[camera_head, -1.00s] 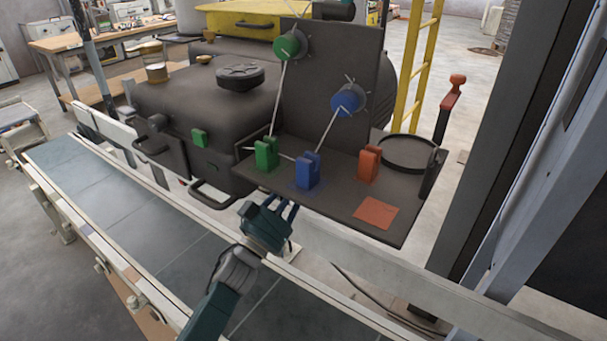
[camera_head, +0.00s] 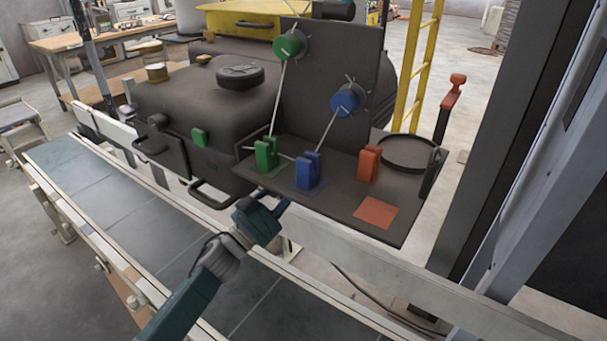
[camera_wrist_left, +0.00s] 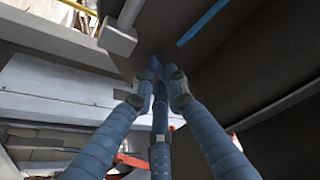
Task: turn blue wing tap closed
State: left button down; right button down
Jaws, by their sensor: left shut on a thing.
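My left gripper (camera_head: 281,204) reaches in from the left, just below the front edge of the dark shelf. The left wrist view shows its fingers (camera_wrist_left: 158,82) shut on a small dark blue piece (camera_wrist_left: 156,66) under a dark surface. I take this piece for the blue wing tap; its shape and angle are mostly hidden by the fingers. In the head view the tap is hidden by the shelf and gripper. My right gripper is not in view.
The dark shelf (camera_head: 340,205) carries green (camera_head: 265,155), blue (camera_head: 308,170) and red-orange (camera_head: 368,164) blocks. A blue knob (camera_head: 347,99) and a green knob (camera_head: 290,46) sit on the upright panel. A conveyor (camera_head: 130,220) runs below. A blue bar (camera_wrist_left: 203,22) shows near my fingers.

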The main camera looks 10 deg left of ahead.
pick_arm(q)
jog(key=shift+w+a+m+g+h+p, duration=0.15)
jog(key=shift+m+g+p, duration=0.8)
jog(key=shift+m, duration=1.5)
jog(key=shift+s+m+g+h+p, duration=0.2)
jog(key=shift+m+g+p, duration=0.75)
jog(key=shift+m, duration=1.55)
jog(key=shift+w+a+m+g+h+p, duration=0.2)
jog(key=shift+m+g+p, duration=0.75)
jog(key=shift+m, duration=1.5)
jog(key=shift+d+f, duration=0.1)
jog(key=c, duration=1.7)
grip_release()
jog(key=shift+c, duration=0.2)
jog(key=v, duration=1.2)
